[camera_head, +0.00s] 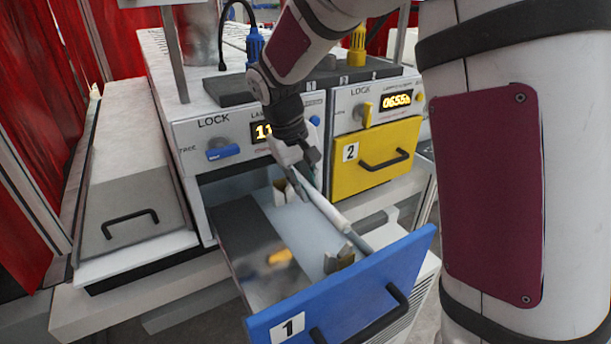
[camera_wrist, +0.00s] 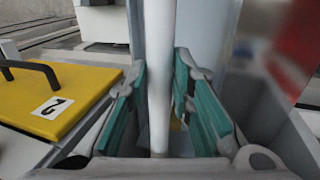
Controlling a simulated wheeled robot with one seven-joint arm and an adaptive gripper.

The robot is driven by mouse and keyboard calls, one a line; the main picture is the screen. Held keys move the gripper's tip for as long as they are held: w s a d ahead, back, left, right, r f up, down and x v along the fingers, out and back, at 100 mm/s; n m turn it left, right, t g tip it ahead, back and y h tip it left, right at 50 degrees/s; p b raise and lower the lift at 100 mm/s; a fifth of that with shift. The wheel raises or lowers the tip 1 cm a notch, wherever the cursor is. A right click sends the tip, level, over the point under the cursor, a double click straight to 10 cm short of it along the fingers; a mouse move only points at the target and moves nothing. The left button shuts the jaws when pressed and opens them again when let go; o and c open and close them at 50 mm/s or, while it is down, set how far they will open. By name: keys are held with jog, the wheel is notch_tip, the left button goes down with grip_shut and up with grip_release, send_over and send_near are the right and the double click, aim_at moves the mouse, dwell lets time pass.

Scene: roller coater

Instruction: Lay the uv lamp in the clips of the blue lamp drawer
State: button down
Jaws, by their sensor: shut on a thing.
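The uv lamp, a thin white tube with a grey end (camera_head: 335,214), slants over the open blue lamp drawer (camera_head: 350,295), which carries the label 1. My gripper (camera_head: 308,172) is shut on the lamp near its far end. In the wrist view the lamp (camera_wrist: 160,60) runs lengthwise between the teal finger pads of my gripper (camera_wrist: 163,105). Inside the drawer are a far clip (camera_head: 285,191) and a near clip (camera_head: 340,259), both beige. In the head view the lamp appears to the right of both clips, apart from them. Its exact height above the drawer floor is unclear.
The yellow drawer (camera_head: 375,160), labelled 2, is shut at the right and also shows in the wrist view (camera_wrist: 60,90). A blue lock lever (camera_head: 226,153) sits above the open drawer. A grey lidded tray (camera_head: 130,190) stands at the left.

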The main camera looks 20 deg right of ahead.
jog(key=shift+a+f+b, duration=0.1)
jog(key=shift+f+b, duration=0.9)
jog(key=shift+f, duration=2.5)
jog(key=c, duration=1.3)
grip_release()
jog(key=v, duration=1.2)
